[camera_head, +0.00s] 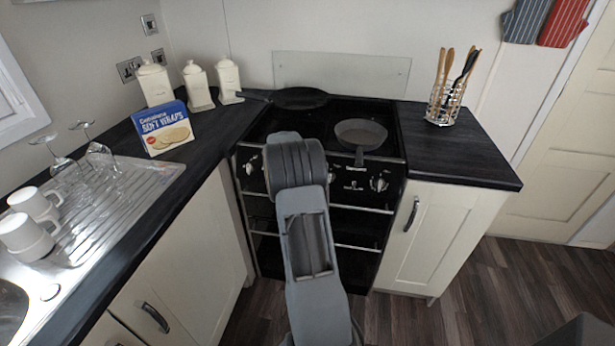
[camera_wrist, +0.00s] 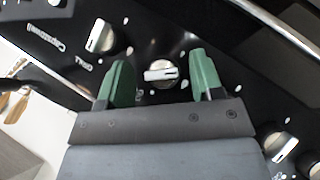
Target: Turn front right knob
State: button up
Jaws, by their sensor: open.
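The black stove front (camera_head: 354,184) carries several silver knobs. The rightmost knob (camera_head: 379,184) is in clear view in the head view; my arm hides the middle of the panel. In the wrist view, my gripper (camera_wrist: 160,60) has its two green fingers apart, one on each side of a silver knob (camera_wrist: 162,73) with a pale bar grip. There are gaps between the fingers and this knob. Another knob (camera_wrist: 100,35) is at the upper left and one (camera_wrist: 280,145) at the lower right. Which of them is the front right knob I cannot tell for sure. My gripper is hidden in the head view.
A frying pan (camera_head: 361,134) sits on the hob with its handle toward the front. A metal rail (camera_wrist: 270,22) crosses the upper right of the wrist view. A utensil holder (camera_head: 446,105) stands on the right worktop (camera_head: 468,157).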

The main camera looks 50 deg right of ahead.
jog(key=v, duration=1.4)
jog(key=shift+f, duration=0.15)
jog(key=s+a+f+n+y, duration=0.2)
jog(key=s+a+f+y, duration=0.15)
jog(key=a, duration=0.35)
jog(key=s+a+r+n+t+y+p, duration=0.1)
jog(key=s+a+r+p, duration=0.1)
jog(key=s+a, duration=0.3)
jog(key=s+a+r+n+t+y+p, duration=0.1)
jog(key=s+a+r, duration=0.3)
jog(key=a, duration=0.7)
jog(key=s+a+r+n+t+y+p, duration=0.1)
jog(key=s+a+r+n+t+p, duration=0.1)
jog(key=s+a, duration=0.4)
jog(key=shift+a+r+n+t+y+p, duration=0.35)
jog(key=shift+a+r+p, duration=0.25)
jog(key=shift+a+p, duration=0.5)
jog(key=shift+s+a+r, duration=0.15)
jog(key=shift+a+r, duration=0.1)
jog(key=shift+r, duration=0.05)
